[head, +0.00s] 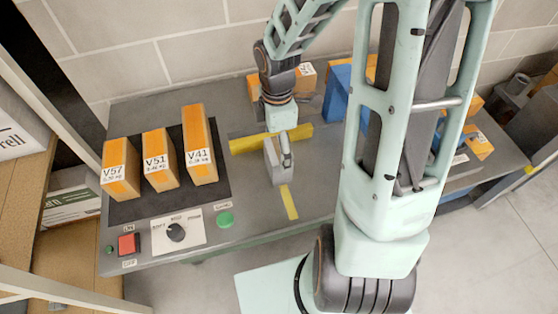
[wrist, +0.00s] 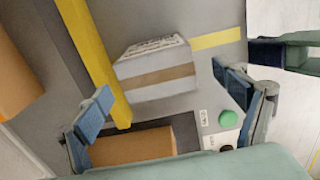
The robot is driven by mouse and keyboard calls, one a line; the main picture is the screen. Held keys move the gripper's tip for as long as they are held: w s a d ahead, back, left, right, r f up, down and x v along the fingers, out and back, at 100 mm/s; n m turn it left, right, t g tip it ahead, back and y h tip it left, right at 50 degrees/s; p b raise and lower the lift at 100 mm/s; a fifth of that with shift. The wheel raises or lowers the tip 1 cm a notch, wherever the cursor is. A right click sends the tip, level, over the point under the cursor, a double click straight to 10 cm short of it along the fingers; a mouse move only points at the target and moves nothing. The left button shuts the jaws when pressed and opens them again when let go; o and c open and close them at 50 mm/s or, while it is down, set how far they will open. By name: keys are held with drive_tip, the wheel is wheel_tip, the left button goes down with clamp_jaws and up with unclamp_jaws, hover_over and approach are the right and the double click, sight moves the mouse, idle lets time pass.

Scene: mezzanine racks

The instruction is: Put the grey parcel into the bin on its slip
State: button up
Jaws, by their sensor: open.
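The grey parcel (wrist: 155,78) lies on the grey bench top in the wrist view, with a brown tape band and a printed label too small to read. My gripper (wrist: 163,88) is open, with one finger towards each side of the parcel and the parcel beyond the fingertips. In the head view my gripper (head: 281,150) hangs low over the bench in front of a yellow bar (head: 255,144) and largely hides the parcel. A blue bin (head: 337,91) stands behind my arm, mostly hidden. I cannot read the parcel's slip.
Orange boxes marked V57 (head: 120,170), V51 (head: 159,160) and V41 (head: 199,145) stand on a dark mat at the left. A control panel (head: 178,232) and green button (head: 225,219) are at the front. More orange boxes (head: 480,147) are at the right.

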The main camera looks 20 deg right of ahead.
drive_tip(key=f, duration=0.6)
drive_tip(key=shift+w+d+f+b, duration=0.1)
drive_tip(key=shift+w+f+b, duration=0.15)
drive_tip(key=shift+b, duration=0.1)
drive_tip(key=c, duration=1.7)
drive_tip(key=shift+o, duration=0.2)
drive_tip(key=shift+r, duration=0.25)
